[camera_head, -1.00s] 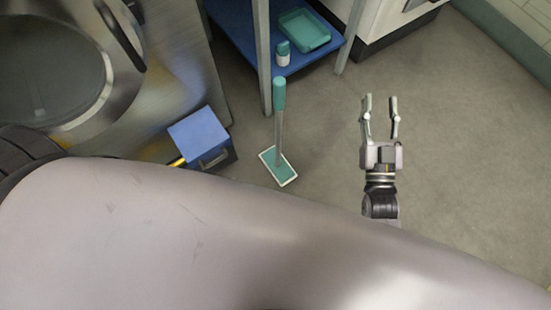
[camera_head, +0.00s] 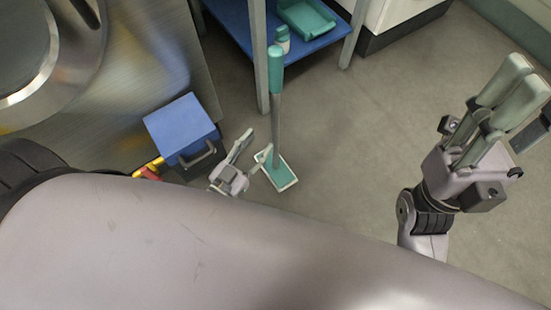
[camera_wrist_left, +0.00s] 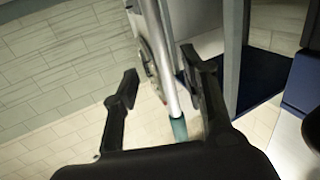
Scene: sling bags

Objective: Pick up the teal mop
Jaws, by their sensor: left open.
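The teal mop stands upright on the floor, with a teal grip (camera_head: 276,70), a grey pole (camera_head: 276,120) and a flat teal head with a white rim (camera_head: 284,178). My left gripper (camera_head: 251,150) is open, low beside the pole and just left of it above the head. In the left wrist view the pole (camera_wrist_left: 165,60) runs between the open fingers (camera_wrist_left: 160,75), nearer the right one; its teal part (camera_wrist_left: 179,128) shows low. I cannot tell whether a finger touches it. My right gripper (camera_head: 527,75) is at the far right, its fingers together, empty.
A blue-lidded box (camera_head: 180,125) stands left of my left gripper, by a metal machine (camera_head: 150,60). A blue shelf (camera_head: 318,38) on grey legs, holding a teal tray (camera_head: 308,17) and a small bottle (camera_head: 283,40), is behind the mop. Floor to the right is clear.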

